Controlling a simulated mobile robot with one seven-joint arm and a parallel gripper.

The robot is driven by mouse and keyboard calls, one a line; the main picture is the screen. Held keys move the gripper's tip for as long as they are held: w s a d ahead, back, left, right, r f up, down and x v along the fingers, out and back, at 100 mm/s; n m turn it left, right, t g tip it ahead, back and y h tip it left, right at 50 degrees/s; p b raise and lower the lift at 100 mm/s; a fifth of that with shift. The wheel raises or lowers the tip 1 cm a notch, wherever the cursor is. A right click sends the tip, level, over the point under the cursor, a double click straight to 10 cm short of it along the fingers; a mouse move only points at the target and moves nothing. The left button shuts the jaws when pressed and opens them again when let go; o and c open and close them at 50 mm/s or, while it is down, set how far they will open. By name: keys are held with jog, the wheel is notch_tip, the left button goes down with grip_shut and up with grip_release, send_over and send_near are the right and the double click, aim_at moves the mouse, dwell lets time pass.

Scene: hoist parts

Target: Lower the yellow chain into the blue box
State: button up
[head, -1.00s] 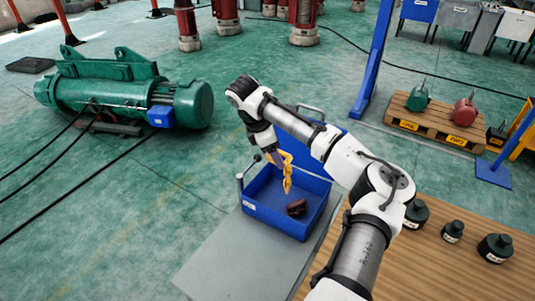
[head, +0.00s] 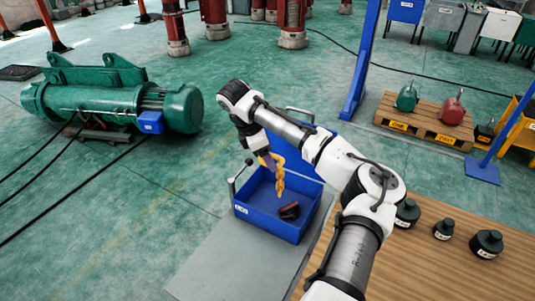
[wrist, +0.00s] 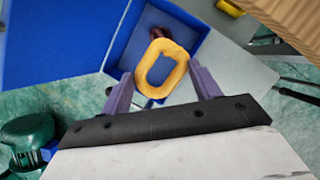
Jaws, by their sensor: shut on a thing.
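The yellow chain (head: 280,181) hangs from my gripper (head: 266,160) in the head view, over the open blue box (head: 270,227). Its lower end is inside the box outline; I cannot tell whether it touches the floor of the box. In the wrist view my gripper (wrist: 160,88) has its two purple fingers on either side of a yellow chain link (wrist: 143,75), and the lower links are hidden behind it. A dark red-brown object (head: 289,211) lies in the box, and it also shows in the wrist view (wrist: 158,33).
The box stands on a grey surface (head: 225,265) with its blue lid raised behind. A wooden table (head: 430,275) with dark green weights (head: 443,230) is at right. A green hoist (head: 110,100) lies on the floor at left. A blue post (head: 362,70) stands behind.

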notch_tip(320, 180, down, 17)
jog(key=b, duration=0.7)
jog(key=shift+f, duration=0.15)
dwell(1.8)
jog(key=o, duration=1.7)
jog(key=v, duration=1.4)
jog(key=shift+s+f+b, duration=0.1)
jog(key=shift+b, duration=0.2)
jog(key=shift+a, duration=0.1)
